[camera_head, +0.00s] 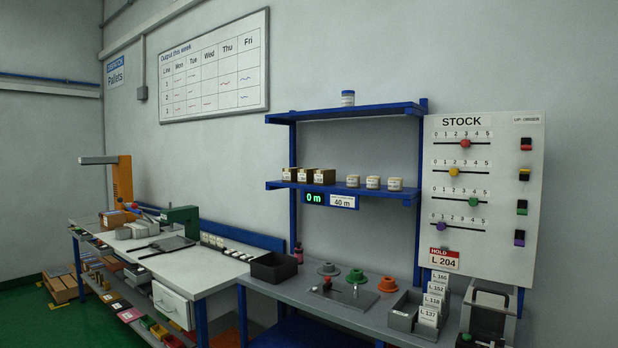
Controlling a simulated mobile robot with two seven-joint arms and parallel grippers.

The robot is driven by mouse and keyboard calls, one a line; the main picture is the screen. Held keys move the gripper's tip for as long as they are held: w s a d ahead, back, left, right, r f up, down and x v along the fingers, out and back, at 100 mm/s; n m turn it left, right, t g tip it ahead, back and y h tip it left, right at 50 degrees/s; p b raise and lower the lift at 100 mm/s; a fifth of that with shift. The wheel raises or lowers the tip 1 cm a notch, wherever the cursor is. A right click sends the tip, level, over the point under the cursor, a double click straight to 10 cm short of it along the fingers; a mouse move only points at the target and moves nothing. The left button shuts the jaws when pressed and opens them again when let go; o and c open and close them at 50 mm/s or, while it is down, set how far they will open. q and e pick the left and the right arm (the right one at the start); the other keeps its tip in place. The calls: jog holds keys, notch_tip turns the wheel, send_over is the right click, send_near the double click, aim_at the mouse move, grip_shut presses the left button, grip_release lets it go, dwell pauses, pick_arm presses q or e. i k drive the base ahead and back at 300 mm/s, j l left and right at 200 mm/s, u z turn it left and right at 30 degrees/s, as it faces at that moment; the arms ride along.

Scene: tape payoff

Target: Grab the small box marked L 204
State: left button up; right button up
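The marking L 204 is readable only on a red-and-white HOLD tag (444,258) at the lower left of the stock board. Small brown boxes with pale labels (306,175) stand in a row on the lower blue shelf; their labels are too small to read. A grey tray (403,312) on the right bench holds several white cards or small boxes (433,301) marked L 160, L 152, L 118 and L 137. I cannot make out a box marked L 204. Neither of my grippers is in view.
A grey bench (335,306) carries a black bin (274,267), coloured round pieces (356,277) and a dark machine (487,312) at right. White jars (373,182) stand on the shelf. The stock board (489,190) rises behind. A white bench (205,268) stands left.

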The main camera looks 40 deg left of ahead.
aim_at(304, 176)
jog(key=i+j+z, duration=0.1)
jog(key=j, duration=0.45)
jog(key=i+j+z, duration=0.1)
jog(key=i+j, duration=0.15)
jog(key=j, duration=0.35)
jog(key=i+j+z, duration=0.1)
jog(key=j, duration=0.5)
jog(key=i+j, duration=0.2)
jog(key=j, duration=0.4)
jog(key=i+j+z, duration=0.15)
jog(key=j, duration=0.4)
jog(key=j+z, duration=0.1)
jog(key=j, duration=0.5)
jog(key=i, duration=0.05)
